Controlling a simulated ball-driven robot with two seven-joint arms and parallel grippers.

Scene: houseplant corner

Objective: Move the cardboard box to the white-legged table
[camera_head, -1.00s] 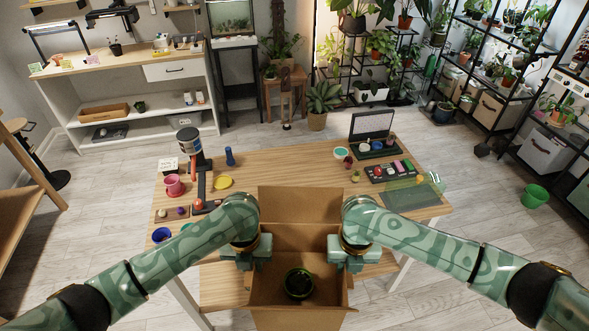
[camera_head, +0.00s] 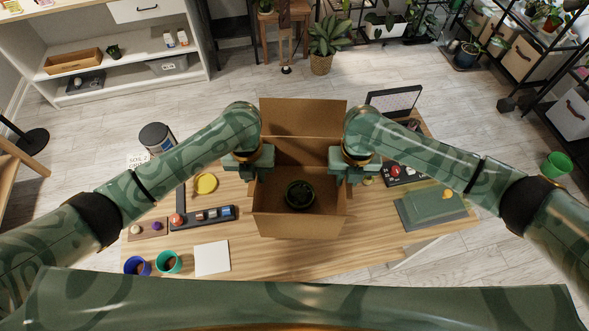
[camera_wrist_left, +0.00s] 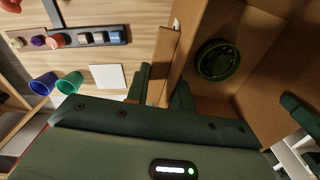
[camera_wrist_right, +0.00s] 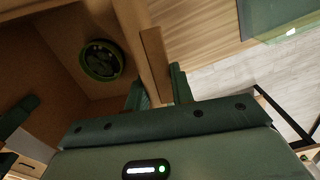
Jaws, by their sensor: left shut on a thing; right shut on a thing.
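The open cardboard box (camera_head: 296,222) is in the middle of the head view, over the wooden top of the white-legged table (camera_head: 330,262). A round green pot with a plant (camera_head: 299,195) sits inside it. My left gripper (camera_head: 250,168) is shut on the box's left wall, which also shows in the left wrist view (camera_wrist_left: 185,60). My right gripper (camera_head: 352,168) is shut on the box's right wall, seen in the right wrist view (camera_wrist_right: 135,35). Whether the box's underside touches the tabletop is hidden.
Left of the box are a dark tray (camera_head: 222,213), a white square (camera_head: 212,258), a blue pot (camera_head: 138,265), a teal pot (camera_head: 168,262) and a yellow saucer (camera_head: 206,184). Right of it lies a green mat (camera_head: 430,208). The front tabletop beside the white square is clear.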

